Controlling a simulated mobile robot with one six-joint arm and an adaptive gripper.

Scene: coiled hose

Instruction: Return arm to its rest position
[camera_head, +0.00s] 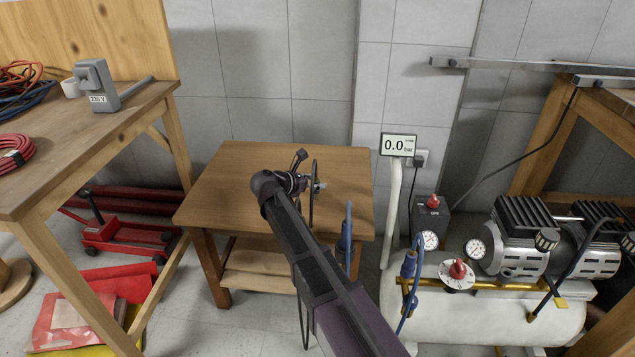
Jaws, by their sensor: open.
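My dark arm reaches from the bottom of the picture up over the small wooden table (235,175). Its end bends to the right above the tabletop. My gripper (318,186) is small in the picture and partly covered by my wrist and a dark cable. It is open, and I see nothing held in it. A coiled red hose (15,152) lies on the workbench at the left edge, well apart from my gripper.
The left workbench (100,125) bears a grey 230 V box (97,88). A compressor (525,240) with gauges and a white tank stands at right. A display reading 0.0 bar (398,145) stands behind. A red jack (125,232) is on the floor. The tabletop around my gripper looks clear.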

